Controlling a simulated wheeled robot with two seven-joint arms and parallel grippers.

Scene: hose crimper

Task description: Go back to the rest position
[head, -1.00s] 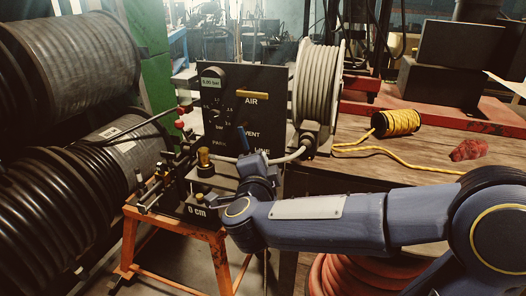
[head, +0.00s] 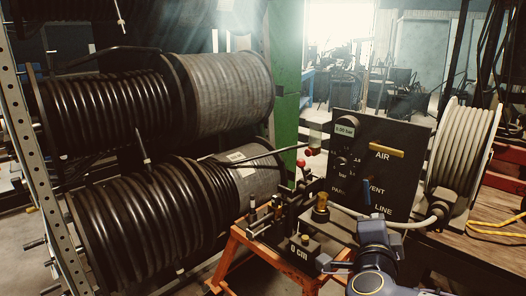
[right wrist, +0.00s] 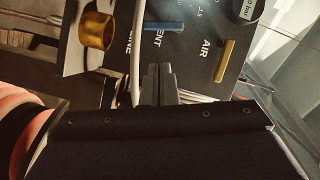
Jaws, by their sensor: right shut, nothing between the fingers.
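My right gripper (head: 377,218) is in front of the dark control panel (head: 405,150), just below the blue vent lever (head: 367,195). In the right wrist view its two fingers (right wrist: 160,78) are together, with nothing between them. They point toward the panel, near the blue lever (right wrist: 165,27) but apparently apart from it. The yellow air handle (right wrist: 224,62) lies to the right of the fingers there. My right forearm runs off the bottom of the head view. My left gripper is not in view.
The crimping bench with its orange stand (head: 262,248) and brass fitting (head: 320,205) is close left of the gripper. Large black hose reels (head: 120,215) fill the left. A pale hose reel (head: 462,150) stands right of the panel, above a wooden tabletop (head: 480,250).

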